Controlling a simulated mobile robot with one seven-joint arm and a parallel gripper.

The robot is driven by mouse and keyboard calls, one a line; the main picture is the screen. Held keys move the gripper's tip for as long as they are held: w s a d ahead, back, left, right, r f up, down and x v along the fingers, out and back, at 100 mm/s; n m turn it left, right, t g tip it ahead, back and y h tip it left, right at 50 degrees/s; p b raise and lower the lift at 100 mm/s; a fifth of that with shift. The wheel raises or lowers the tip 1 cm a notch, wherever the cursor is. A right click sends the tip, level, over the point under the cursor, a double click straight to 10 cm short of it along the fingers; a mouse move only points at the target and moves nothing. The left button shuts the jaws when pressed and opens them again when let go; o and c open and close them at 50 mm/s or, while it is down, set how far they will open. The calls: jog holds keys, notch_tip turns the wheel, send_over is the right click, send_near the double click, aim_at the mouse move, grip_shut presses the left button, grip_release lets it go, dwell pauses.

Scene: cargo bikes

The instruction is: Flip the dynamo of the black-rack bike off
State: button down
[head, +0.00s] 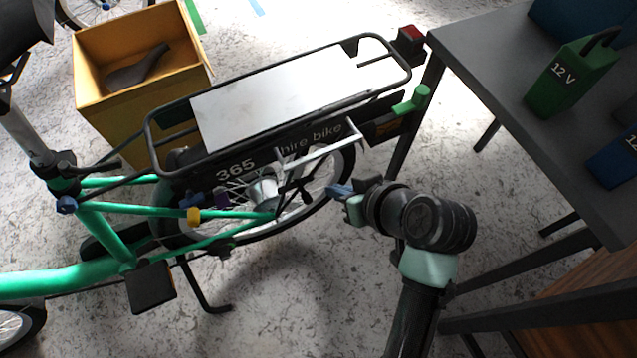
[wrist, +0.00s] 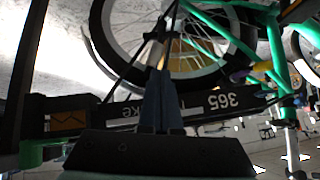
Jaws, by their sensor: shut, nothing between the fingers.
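The black-rack bike has a green frame (head: 170,210) and a black rear rack (head: 285,85) with a pale flat top. A silver cylindrical part (head: 264,190), perhaps the dynamo, sits by the rear wheel below the "365 hire bike" panel; its lever position is unclear. My gripper (head: 333,189) is right of this part, beside the rear wheel, apparently apart from it. Its fingers are shut and empty. The wrist view is upside down; the shut fingers (wrist: 161,72) point at the spoked rear wheel (wrist: 195,65), with the panel (wrist: 220,101) behind them.
A grey table (head: 490,70) with a green 12 V battery (head: 570,85) stands at the right, its legs close to my arm. A yellow box (head: 95,62) with a saddle is at the upper left. A green handle (head: 412,101) juts from the rack's rear.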

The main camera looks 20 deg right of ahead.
jog(key=shift+a, duration=0.1)
jog(key=b, duration=0.5)
send_over(304, 192)
jog(key=s+d, duration=0.1)
jog(key=s, duration=0.1)
notch_tip(304, 192, down, 8)
jog(key=shift+s+f+b, duration=0.15)
jog(key=shift+f+b, duration=0.3)
jog(key=shift+f, duration=0.15)
jog(key=shift+s+f+b, duration=0.15)
jog(key=shift+f+b, duration=0.25)
jog(key=shift+f, duration=0.2)
jog(key=shift+a+f, duration=0.15)
jog(key=shift+f, duration=0.3)
